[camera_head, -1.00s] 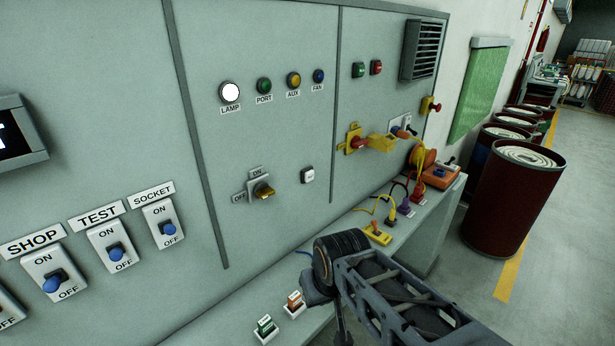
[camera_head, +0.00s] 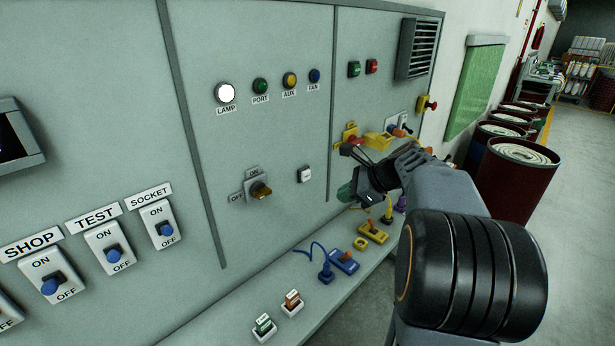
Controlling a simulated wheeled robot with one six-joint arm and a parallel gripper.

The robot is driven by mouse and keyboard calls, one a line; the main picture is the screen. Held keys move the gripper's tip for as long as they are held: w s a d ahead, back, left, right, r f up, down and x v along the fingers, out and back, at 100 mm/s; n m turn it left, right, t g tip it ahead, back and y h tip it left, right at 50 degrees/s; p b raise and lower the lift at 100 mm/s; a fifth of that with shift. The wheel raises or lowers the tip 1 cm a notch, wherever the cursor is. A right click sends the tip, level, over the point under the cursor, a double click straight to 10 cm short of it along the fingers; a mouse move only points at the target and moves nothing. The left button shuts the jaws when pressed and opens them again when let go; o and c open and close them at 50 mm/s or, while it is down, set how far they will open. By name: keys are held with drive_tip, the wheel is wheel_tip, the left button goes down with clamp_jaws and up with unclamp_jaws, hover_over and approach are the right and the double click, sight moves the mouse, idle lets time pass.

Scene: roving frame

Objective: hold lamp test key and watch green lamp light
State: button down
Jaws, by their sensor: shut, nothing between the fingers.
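The panel carries a row of round lamps. The white LAMP (camera_head: 225,93) is lit bright white. The green PORT lamp (camera_head: 261,86) looks dark green and unlit. A small white push button (camera_head: 305,174), with print too small to read, sits below the row, right of the rotary switch; I cannot tell for sure that it is the lamp test key. My gripper (camera_head: 362,184) is shut and empty, in front of the panel to the right of the white button and apart from it in the picture. My forearm partly hides it.
A brass ON/OFF rotary switch (camera_head: 261,190) is left of the button. The AUX lamp (camera_head: 289,81) is amber, the FAN lamp (camera_head: 314,76) blue. Green (camera_head: 354,69) and red (camera_head: 372,67) buttons are upper right. A yellow lockout (camera_head: 377,140) and shelf plugs (camera_head: 345,262) are near my arm.

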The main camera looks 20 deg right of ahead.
sight(305, 175)
drive_tip(key=w+a+p, duration=0.2)
drive_tip(key=w+a, duration=0.1)
drive_tip(key=w, duration=0.5)
drive_tip(key=shift+a, duration=0.35)
drive_tip(key=shift+w, duration=0.1)
idle(2.2)
drive_tip(key=shift+w+a+p, duration=0.2)
drive_tip(key=shift+w+p, duration=0.05)
drive_tip(key=shift+p, duration=0.25)
drive_tip(key=shift+w+a, duration=0.15)
drive_tip(key=shift+w, duration=0.2)
idle(0.5)
drive_tip(key=shift+s, duration=0.1)
idle(0.4)
drive_tip(key=shift+s+d, duration=0.35)
drive_tip(key=shift+s, duration=0.3)
